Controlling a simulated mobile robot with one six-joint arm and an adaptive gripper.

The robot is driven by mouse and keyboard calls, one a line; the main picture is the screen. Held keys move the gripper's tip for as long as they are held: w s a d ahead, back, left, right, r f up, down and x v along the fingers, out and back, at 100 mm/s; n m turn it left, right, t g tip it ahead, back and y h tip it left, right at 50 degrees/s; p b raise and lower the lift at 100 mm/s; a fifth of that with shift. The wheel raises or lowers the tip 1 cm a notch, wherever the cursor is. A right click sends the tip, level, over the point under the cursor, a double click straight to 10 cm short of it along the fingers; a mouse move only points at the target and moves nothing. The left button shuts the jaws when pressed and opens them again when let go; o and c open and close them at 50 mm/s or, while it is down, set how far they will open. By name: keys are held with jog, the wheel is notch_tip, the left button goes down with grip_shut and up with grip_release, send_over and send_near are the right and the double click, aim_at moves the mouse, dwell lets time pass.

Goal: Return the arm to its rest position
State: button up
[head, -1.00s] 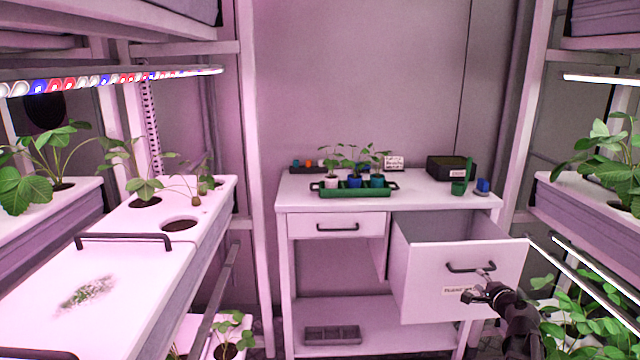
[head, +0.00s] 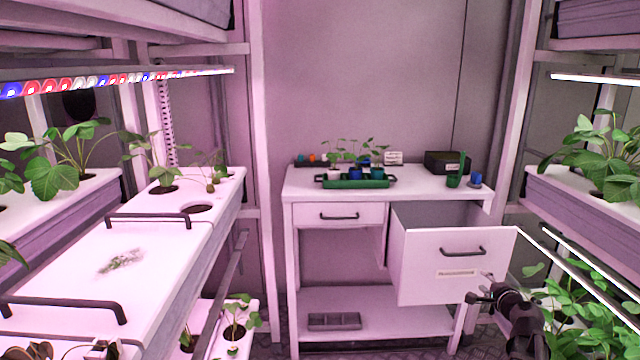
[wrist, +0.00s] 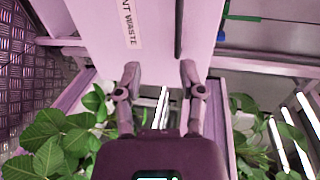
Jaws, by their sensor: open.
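My gripper (head: 480,286) is open and empty in the head view, in front of the lower right part of the open drawer (head: 420,272). It is clear of the dark drawer handle (head: 463,251). In the wrist view both fingers of my gripper (wrist: 158,75) stand apart with nothing between them. The drawer front (wrist: 105,30), with a label whose visible part reads "NT WASTE", lies ahead of them. The drawer is pulled well out of the white desk (head: 300,240).
A green tray (head: 345,183) with potted seedlings, a black box (head: 446,162) and a blue cup (head: 476,178) stand on the desk. Planted racks flank the aisle on the left (head: 75,240) and right (head: 575,196). Leaves (head: 580,305) grow close to my arm.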

jog(key=s+a+f+n+g+y, duration=0.1)
jog(key=s+a+f+n+g, duration=0.15)
jog(key=a, duration=0.45)
jog(key=s+a+f+n+g+y, duration=0.2)
jog(key=a+f+n, duration=0.15)
jog(key=a, duration=0.25)
jog(key=s+a+f+n+g+y, duration=0.1)
jog(key=s+a+f+n+g, duration=0.2)
jog(key=a, duration=0.4)
jog(key=s+a+f+n+g+h, duration=0.25)
jog(key=s+a+n+g, duration=0.2)
jog(key=s, duration=0.25)
jog(key=s+a+f+n+g+h, duration=0.25)
jog(key=s+a+n+g, duration=0.2)
jog(key=s, duration=0.25)
notch_tip(320, 180, up, 26)
jog(key=p, duration=2.6)
jog(key=shift+d+f+t, duration=0.15)
jog(key=shift+f+t, duration=0.1)
jog(key=shift+t, duration=0.2)
